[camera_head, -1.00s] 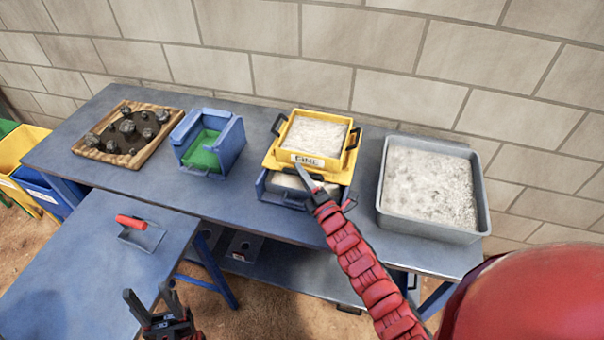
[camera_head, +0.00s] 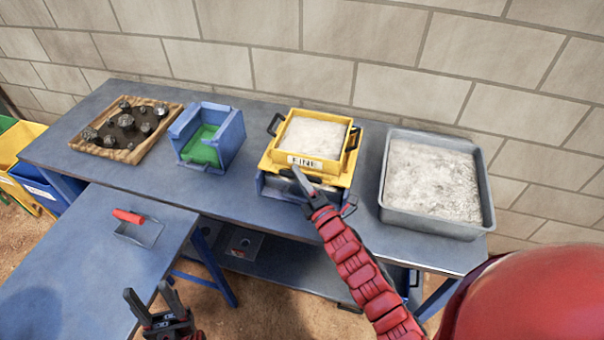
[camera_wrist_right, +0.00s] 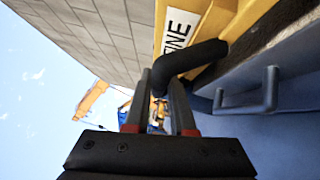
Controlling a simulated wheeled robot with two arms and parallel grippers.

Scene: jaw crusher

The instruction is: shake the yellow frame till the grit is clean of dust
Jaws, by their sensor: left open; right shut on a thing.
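The yellow frame (camera_head: 330,168), labelled FINE, holds pale whitish grit (camera_head: 314,137) and sits on a blue box (camera_head: 272,187) on the bench. It has dark handles at its sides. My right gripper (camera_head: 302,182) is at the frame's front; in the right wrist view its fingers (camera_wrist_right: 160,95) are shut on a black handle (camera_wrist_right: 190,58) beside the frame's label (camera_wrist_right: 178,30). How much dust is in the grit cannot be told. My left gripper (camera_head: 152,300) is open and empty, low at the small table's right edge.
A grey tray (camera_head: 484,190) of pale powder stands right of the frame. A blue box with green inside (camera_head: 228,145) and a wooden tray of dark rocks (camera_head: 152,150) stand left. A red-handled scoop (camera_head: 130,216) lies on the small table (camera_head: 80,260).

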